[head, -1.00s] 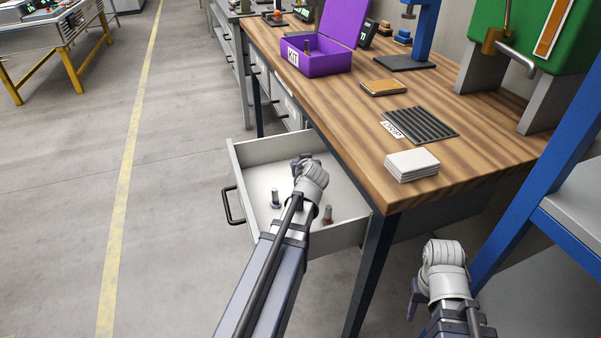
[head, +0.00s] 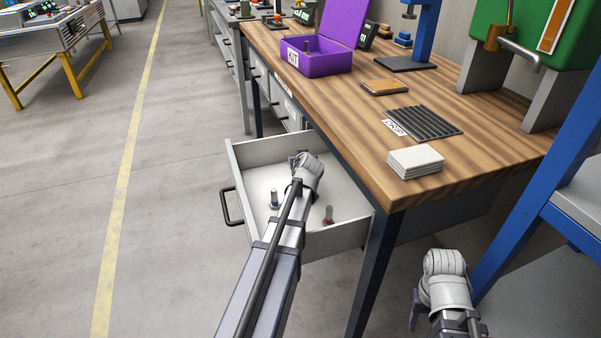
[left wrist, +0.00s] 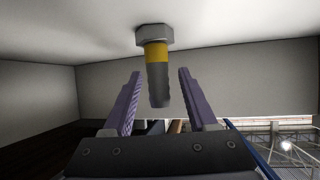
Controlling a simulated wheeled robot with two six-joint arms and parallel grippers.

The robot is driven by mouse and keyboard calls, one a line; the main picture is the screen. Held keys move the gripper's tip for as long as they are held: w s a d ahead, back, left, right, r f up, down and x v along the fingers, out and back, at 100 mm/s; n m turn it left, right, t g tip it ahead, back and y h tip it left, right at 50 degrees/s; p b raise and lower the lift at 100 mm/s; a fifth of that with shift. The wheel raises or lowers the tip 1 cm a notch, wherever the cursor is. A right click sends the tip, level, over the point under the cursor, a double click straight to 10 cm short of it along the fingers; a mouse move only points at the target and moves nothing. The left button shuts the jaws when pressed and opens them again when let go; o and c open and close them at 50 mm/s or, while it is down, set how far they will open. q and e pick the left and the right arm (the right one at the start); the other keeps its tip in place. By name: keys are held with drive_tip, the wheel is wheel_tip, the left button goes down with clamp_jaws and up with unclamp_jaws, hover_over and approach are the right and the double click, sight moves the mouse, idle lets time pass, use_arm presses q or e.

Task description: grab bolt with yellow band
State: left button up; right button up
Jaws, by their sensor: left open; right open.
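The bolt with the yellow band (left wrist: 157,52) shows in the left wrist view, with a grey hex head, a yellow band below it and a grey shank. My left gripper (left wrist: 159,73) is open, its purple fingers on either side of the shank with visible gaps. In the head view my left wrist is over the open drawer (head: 345,238) and hides this bolt. A bolt with a bluish-grey shank (head: 274,199) and one with a reddish band (head: 328,216) stand in the drawer. My right gripper (head: 414,318) is open, low at the right beside the bench, partly hidden.
The wooden bench (head: 350,130) stands above the drawer. It carries a purple box (head: 318,64) with its lid up, a ribbed dark mat (head: 424,122) and white pads (head: 415,160). A blue-framed shelf (head: 530,215) is at the right. Open floor lies left of the drawer.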

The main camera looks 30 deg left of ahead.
use_arm(q)
clamp_jaws()
idle(0.4)
idle(0.4)
